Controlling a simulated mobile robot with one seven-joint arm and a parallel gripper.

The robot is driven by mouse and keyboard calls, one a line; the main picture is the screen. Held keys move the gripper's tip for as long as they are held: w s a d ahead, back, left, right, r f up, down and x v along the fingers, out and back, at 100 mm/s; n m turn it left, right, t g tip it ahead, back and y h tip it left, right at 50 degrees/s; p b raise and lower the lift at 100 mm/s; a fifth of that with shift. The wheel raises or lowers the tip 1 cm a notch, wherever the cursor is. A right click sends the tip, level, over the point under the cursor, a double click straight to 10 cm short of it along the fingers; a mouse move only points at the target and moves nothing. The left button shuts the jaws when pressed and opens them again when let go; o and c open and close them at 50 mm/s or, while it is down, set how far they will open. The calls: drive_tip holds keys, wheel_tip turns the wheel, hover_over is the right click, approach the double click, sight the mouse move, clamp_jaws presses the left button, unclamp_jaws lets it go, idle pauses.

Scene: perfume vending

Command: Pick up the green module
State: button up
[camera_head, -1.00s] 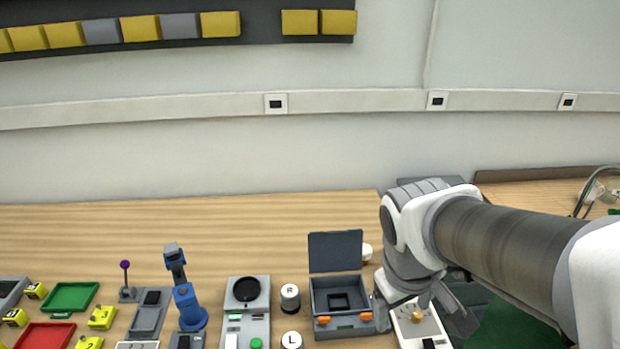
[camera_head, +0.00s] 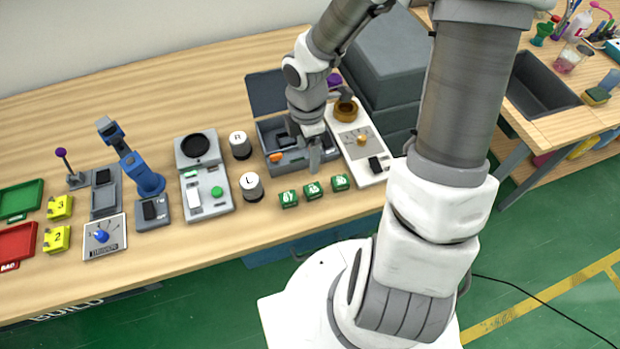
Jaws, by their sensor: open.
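Three small green blocks with white markings lie in a row near the table's front edge: a left one (camera_head: 289,199), a middle one (camera_head: 314,190) and a right one (camera_head: 341,182). I cannot tell which of them is the green module. My gripper (camera_head: 314,158) points down just behind the row, over the front edge of the open grey case (camera_head: 268,135). It is apart from the blocks as far as I can see. It is open and nothing shows between its fingers, though only one finger shows clearly. My wrist hides part of the case.
White cylinders marked R (camera_head: 240,146) and L (camera_head: 251,187) stand left of the case. A white panel (camera_head: 374,165) with a brass ring (camera_head: 346,110) is at right. A blue device (camera_head: 148,182) and yellow blocks (camera_head: 58,238) stand farther left.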

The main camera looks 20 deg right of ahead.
sight(308, 190)
wheel_tip(308, 190, down, 17)
drive_tip(key=b, duration=0.5)
drive_tip(key=shift+w, duration=0.1)
clamp_jaws()
